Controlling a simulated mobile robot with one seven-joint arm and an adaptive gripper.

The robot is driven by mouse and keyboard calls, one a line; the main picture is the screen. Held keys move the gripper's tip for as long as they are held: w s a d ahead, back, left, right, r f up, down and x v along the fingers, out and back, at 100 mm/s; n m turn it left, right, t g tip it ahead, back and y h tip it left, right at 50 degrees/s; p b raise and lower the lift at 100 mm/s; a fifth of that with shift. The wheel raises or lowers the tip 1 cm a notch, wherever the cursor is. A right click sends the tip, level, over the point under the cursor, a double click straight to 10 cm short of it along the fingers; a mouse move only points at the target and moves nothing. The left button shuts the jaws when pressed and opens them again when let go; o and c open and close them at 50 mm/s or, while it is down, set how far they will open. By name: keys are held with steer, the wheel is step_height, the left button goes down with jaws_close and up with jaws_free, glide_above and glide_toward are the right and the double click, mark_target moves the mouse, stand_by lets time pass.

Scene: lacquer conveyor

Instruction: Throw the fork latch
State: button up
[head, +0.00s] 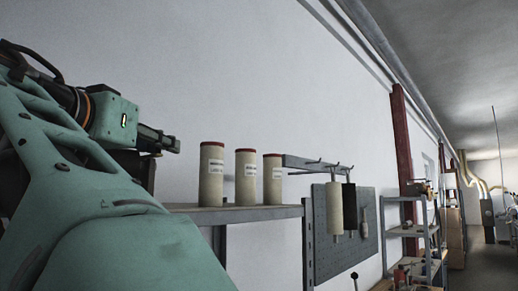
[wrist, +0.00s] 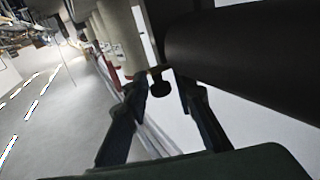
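My gripper (head: 160,140) is at the left of the head view, side-on, where its opening is hard to read. In the wrist view its two dark fingers (wrist: 163,88) stand apart. A small dark knob on a short stem (wrist: 159,89) shows between the fingertips; it may be the fork latch's handle, but I cannot be sure. I see no clear contact on it. A thick black roller (wrist: 245,60) lies close beside the right finger. The latch's fork itself cannot be made out in either view.
Three cream canisters (head: 245,178) stand on a grey shelf (head: 235,213). Cream and black rollers (head: 334,208) hang before a grey pegboard (head: 320,240). A black-knobbed lever (head: 355,276) shows at the bottom edge. A shelving rack (head: 408,232) stands farther right, beside open floor.

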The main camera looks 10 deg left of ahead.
steer(key=s+a, duration=0.1)
steer(key=s, duration=0.6)
steer(key=shift+s, duration=0.25)
steer(key=shift+c, duration=0.5)
